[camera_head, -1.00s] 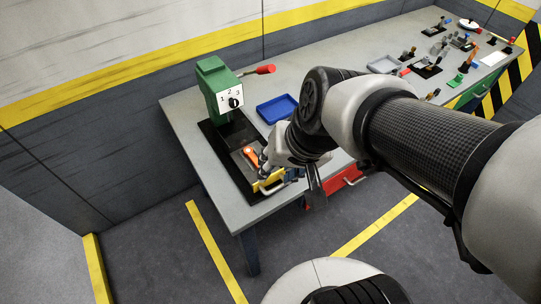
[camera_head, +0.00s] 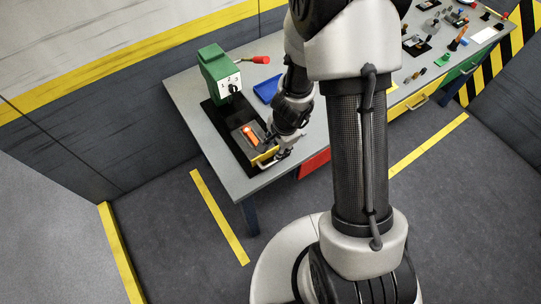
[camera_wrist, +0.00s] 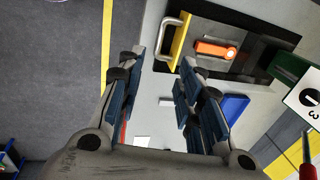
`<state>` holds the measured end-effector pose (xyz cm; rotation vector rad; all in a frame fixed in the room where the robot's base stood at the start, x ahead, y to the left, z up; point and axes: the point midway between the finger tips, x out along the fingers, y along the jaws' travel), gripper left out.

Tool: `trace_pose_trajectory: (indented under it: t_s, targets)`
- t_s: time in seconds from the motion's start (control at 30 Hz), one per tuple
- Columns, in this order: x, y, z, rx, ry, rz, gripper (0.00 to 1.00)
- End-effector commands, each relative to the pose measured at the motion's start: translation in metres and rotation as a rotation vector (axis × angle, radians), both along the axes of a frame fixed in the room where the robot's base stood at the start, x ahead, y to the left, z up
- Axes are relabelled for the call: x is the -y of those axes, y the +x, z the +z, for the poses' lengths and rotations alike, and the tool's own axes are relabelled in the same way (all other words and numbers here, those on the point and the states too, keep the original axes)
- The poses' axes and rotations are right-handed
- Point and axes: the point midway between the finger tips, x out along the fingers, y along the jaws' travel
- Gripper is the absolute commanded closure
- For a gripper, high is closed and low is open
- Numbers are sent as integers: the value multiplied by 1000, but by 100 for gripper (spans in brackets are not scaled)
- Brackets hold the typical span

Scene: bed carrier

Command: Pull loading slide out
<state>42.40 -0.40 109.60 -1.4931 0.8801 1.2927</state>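The loading slide has a yellow front plate (camera_wrist: 179,41) with a silver bar handle (camera_wrist: 167,38); in the head view the yellow front (camera_head: 264,157) is at the bench's near left corner. It sits at the front of a black base (camera_head: 228,135) below a green machine (camera_head: 215,70) with a numbered dial. An orange part (camera_wrist: 215,49) lies behind the yellow front. My gripper (camera_wrist: 162,60) is open, its blue-padded fingers apart, with the handle between and just beyond the tips in the wrist view. I cannot tell whether they touch it. In the head view my gripper (camera_head: 284,150) is beside the yellow front.
A blue tray (camera_head: 266,90) lies on the grey bench (camera_head: 184,88) right of the machine. A red-knobbed lever (camera_head: 261,60) sticks out from the machine. A red drawer front (camera_head: 314,163) is under the bench edge. Floor left of the bench is clear.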

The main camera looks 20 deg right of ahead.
Motion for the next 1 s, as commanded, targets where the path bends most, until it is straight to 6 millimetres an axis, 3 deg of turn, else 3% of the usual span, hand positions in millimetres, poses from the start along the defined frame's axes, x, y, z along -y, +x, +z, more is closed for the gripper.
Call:
trace_pose_trajectory:
  t_s: [0.7, 1.0]
  targets:
    - [-8, 24, -131, 0, 1, 3, 67]
    - [-11, 30, -161, 1, 1, 4, 67]
